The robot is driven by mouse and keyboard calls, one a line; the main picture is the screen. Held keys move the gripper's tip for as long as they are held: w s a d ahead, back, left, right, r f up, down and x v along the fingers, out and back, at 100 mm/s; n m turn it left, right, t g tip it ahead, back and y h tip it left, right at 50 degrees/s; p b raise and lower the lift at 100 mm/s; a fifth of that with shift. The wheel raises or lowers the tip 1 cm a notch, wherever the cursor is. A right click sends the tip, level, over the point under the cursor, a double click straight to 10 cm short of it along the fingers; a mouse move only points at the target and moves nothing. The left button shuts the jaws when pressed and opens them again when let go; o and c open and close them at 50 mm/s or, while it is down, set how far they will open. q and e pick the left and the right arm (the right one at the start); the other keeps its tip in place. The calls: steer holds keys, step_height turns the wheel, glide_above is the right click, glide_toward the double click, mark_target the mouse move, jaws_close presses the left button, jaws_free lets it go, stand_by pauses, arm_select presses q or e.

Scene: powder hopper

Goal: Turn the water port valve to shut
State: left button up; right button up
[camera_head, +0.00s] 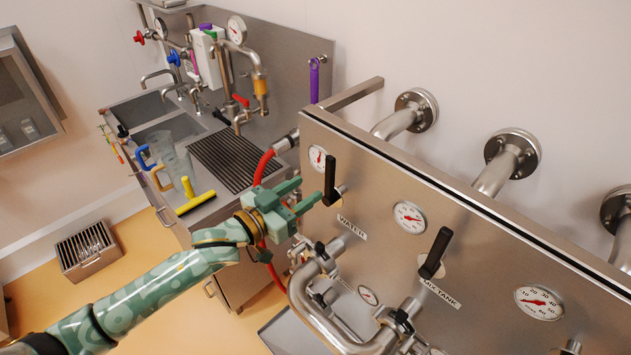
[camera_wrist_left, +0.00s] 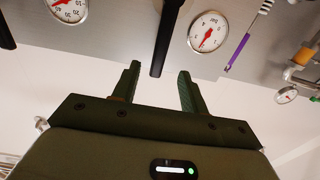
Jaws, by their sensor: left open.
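The water port valve has a black lever (camera_head: 330,178) on the steel panel above the WATER label (camera_head: 352,228). The lever stands roughly upright in the head view. My left gripper (camera_head: 309,193) is open and empty, just left of the lever with its fingers pointing at it. In the left wrist view the black lever (camera_wrist_left: 167,38) hangs down from the top edge. Its free end lies in line with the gap between the open fingers of my left gripper (camera_wrist_left: 158,74). No contact shows, and the exact distance is hard to tell. My right gripper is not in view.
A second black lever (camera_head: 436,252) sits by the MIX TANK label (camera_head: 440,293). Steel pipes (camera_head: 315,297) project below the WATER label. A red hose (camera_head: 264,168) runs behind my left gripper. A sink bench with a drain grate (camera_head: 228,158) and a yellow squeegee (camera_head: 195,201) stands behind.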

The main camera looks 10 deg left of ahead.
mark_target(327, 175)
arm_select(q)
steer(key=b+x, duration=0.2)
steer(key=x, duration=0.1)
steer(key=shift+w+d, duration=0.2)
steer(key=shift+w, duration=0.1)
steer(key=x, duration=0.4)
steer(key=shift+w+d, duration=0.1)
steer(key=shift+w, duration=0.1)
steer(key=shift+r, duration=0.1)
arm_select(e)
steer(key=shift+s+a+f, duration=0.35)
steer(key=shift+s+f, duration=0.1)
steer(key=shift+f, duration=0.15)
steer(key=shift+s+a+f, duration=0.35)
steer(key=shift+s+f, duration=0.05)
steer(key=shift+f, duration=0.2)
arm_select(q)
steer(key=shift+w, duration=0.1)
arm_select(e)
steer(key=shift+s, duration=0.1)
arm_select(q)
steer(key=shift+d, duration=0.1)
jaws_close()
